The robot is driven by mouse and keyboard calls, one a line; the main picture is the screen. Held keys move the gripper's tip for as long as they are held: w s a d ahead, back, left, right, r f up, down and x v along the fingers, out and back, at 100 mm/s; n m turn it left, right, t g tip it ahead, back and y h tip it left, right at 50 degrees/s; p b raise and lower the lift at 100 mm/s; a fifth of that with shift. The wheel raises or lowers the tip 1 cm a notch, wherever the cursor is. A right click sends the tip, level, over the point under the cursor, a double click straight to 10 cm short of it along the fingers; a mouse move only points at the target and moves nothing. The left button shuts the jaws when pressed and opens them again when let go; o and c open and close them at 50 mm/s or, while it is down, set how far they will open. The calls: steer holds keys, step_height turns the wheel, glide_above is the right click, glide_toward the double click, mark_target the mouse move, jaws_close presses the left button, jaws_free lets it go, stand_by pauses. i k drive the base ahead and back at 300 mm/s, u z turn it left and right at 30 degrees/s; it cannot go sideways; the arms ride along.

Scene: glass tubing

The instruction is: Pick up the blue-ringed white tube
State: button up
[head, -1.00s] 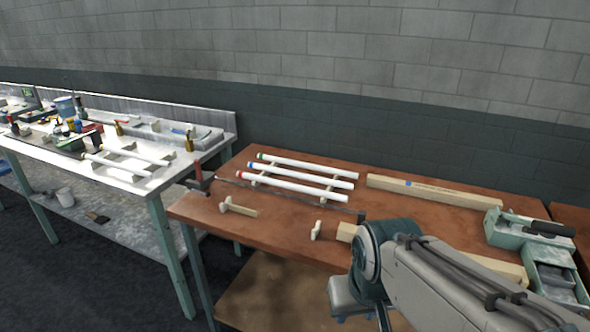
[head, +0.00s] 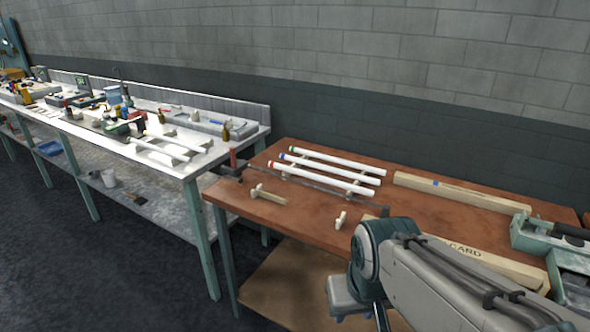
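Three white tubes lie side by side on a low rack on the brown table (head: 225,188). The blue-ringed white tube (head: 325,172) is the middle one, with its blue ring at its left end. The green-ringed tube (head: 340,160) lies behind it and the red-ringed tube (head: 322,180) in front. My arm shows at the lower right, in front of the table and apart from the tubes. Its fingertips do not show clearly, so I cannot see whether the gripper is open or shut.
A clamp bar (head: 340,195) runs in front of the tubes. A wooden mallet (head: 268,195) and a small pale block (head: 340,220) lie nearer the front edge. A long wooden beam (head: 465,192) lies to the right. A cluttered white bench (head: 190,165) stands at left.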

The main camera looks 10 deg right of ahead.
mark_target(345, 173)
steer(key=u, duration=0.35)
steer(key=k, duration=0.45)
steer(key=u, duration=0.8)
steer(key=i, duration=1.4)
steer(key=z, duration=0.6)
steer(key=i, duration=0.85)
steer(key=z, duration=1.4)
steer(key=i, duration=0.4)
steer(key=z, duration=0.4)
